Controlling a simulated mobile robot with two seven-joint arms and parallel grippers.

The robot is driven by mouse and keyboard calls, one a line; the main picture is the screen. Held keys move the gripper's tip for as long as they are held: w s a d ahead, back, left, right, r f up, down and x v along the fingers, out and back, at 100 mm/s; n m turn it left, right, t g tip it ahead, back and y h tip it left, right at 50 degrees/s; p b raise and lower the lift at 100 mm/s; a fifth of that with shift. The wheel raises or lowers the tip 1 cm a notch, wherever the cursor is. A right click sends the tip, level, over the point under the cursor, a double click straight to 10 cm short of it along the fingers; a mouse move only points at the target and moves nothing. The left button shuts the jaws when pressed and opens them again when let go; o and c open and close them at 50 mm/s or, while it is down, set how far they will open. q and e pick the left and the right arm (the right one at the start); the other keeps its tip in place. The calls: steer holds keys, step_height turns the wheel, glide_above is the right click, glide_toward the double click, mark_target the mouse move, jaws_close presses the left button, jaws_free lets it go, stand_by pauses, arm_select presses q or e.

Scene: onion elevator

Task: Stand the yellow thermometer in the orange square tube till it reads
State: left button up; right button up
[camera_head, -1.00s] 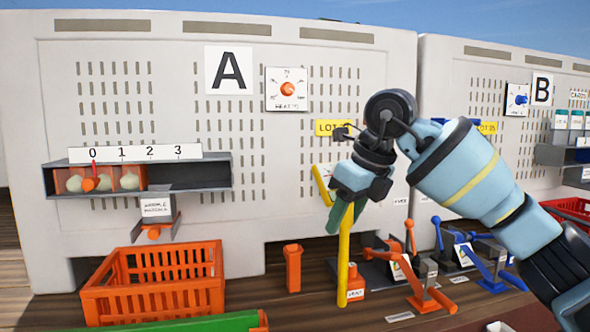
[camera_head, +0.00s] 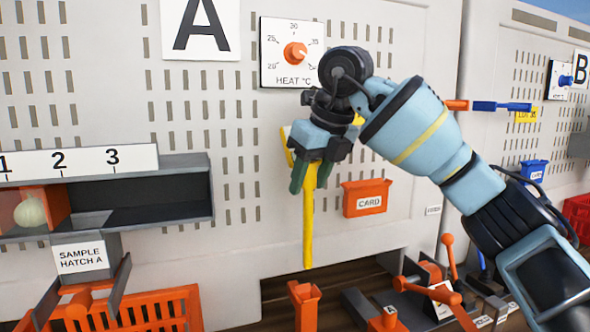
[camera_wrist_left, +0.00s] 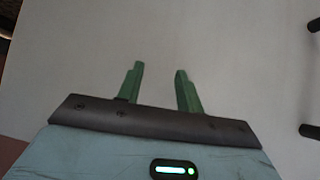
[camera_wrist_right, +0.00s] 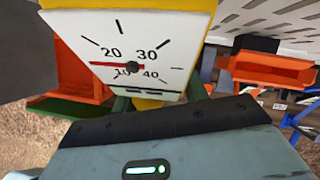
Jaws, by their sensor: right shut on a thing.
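The yellow thermometer (camera_head: 308,228) hangs upright from my right gripper (camera_head: 309,178), which is shut on it. Its stem points straight down. Its lower tip appears just above the mouth of the orange square tube (camera_head: 305,308), with a small gap in the head view; depth alignment is hard to judge. In the right wrist view the thermometer's white dial (camera_wrist_right: 150,50) faces the camera, its red needle pointing left, below the 20 mark. My left gripper (camera_wrist_left: 160,85) is open and empty in the left wrist view, in front of a plain pale surface.
An orange crate (camera_head: 165,308) stands at lower left under the sample hatch (camera_head: 82,258). Orange levers (camera_head: 440,290) stand close right of the tube. An orange card box (camera_head: 367,198) and a heat dial (camera_head: 293,53) are on the wall panel.

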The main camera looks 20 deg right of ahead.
steer(key=shift+r, duration=0.1)
arm_select(q)
steer(key=shift+s+f, duration=0.1)
steer(key=shift+s, duration=0.2)
arm_select(e)
steer(key=shift+s, duration=0.25)
steer(key=shift+w+f, duration=0.1)
steer(key=shift+f, duration=1.15)
arm_select(q)
steer(key=shift+w, duration=0.15)
arm_select(e)
steer(key=shift+m, duration=0.3)
steer(key=shift+f, duration=0.2)
glide_above(310, 263)
steer(key=w, duration=0.2)
steer(key=shift+s+d+f, duration=0.15)
steer(key=shift+d+f, duration=0.05)
steer(key=shift+f, duration=1.1)
steer(key=shift+s+d+f, duration=0.1)
steer(key=shift+d+f, duration=0.05)
steer(key=shift+f, duration=1.15)
arm_select(q)
steer(key=shift+s+f+b, duration=0.3)
steer(key=shift+s+f, duration=0.1)
steer(key=shift+s, duration=0.05)
arm_select(e)
steer(key=shift+f, duration=4.55)
